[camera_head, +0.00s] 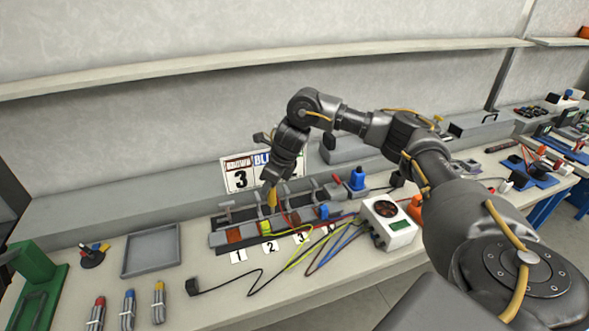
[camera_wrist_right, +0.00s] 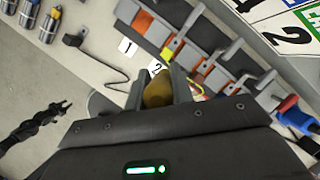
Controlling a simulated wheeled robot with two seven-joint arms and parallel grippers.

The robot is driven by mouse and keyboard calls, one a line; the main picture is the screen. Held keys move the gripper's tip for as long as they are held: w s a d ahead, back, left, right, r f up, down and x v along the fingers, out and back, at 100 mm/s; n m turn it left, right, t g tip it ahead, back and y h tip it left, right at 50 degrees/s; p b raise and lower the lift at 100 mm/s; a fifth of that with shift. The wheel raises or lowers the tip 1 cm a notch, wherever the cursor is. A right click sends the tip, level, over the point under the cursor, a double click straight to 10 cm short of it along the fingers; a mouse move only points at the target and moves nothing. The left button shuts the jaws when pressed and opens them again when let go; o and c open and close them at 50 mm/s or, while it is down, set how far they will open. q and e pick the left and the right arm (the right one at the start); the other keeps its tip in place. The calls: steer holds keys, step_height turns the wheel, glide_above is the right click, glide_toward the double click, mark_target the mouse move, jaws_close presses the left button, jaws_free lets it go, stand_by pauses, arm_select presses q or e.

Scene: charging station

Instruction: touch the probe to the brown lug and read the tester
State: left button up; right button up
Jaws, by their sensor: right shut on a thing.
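My right gripper (camera_head: 273,184) is shut on the probe (camera_head: 271,200), which has a yellow-brown handle and points down over the terminal block (camera_head: 219,240). In the right wrist view the fingers (camera_wrist_right: 158,88) grip the handle (camera_wrist_right: 157,93); its tip is hidden. Brown-orange pieces show at slot 1 (camera_head: 235,236) and slot 3 (camera_head: 295,217). A yellow-green lug (camera_head: 266,228) is at slot 2 and a blue one (camera_head: 323,212) at slot 4. I cannot tell whether the probe touches any. The white tester (camera_head: 391,222) stands right of the block; its reading is too small. My left gripper (camera_wrist_right: 64,110) seems to show low left.
A sign (camera_head: 240,175) with BROWN 3 and BLUE stands behind the block. Colored leads (camera_head: 325,255) and a black cable (camera_head: 225,290) lie in front. A grey tray (camera_head: 152,250) and several colored-top tools (camera_head: 128,308) are at left. A blue plug (camera_head: 357,179) stands behind right.

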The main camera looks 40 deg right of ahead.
arm_select(q)
steer(key=shift+s+r, duration=0.4)
steer(key=shift+s, duration=0.15)
arm_select(e)
steer(key=d+m+h, duration=0.2)
steer(key=d+m, duration=0.4)
steer(key=d, duration=0.3)
steer(key=shift+d+f+m+t+h, duration=0.2)
steer(key=shift+d+m+t+h, duration=0.1)
steer(key=shift+m+t, duration=0.1)
arm_select(q)
steer(key=shift+r+p, duration=0.1)
steer(key=shift+p, duration=0.25)
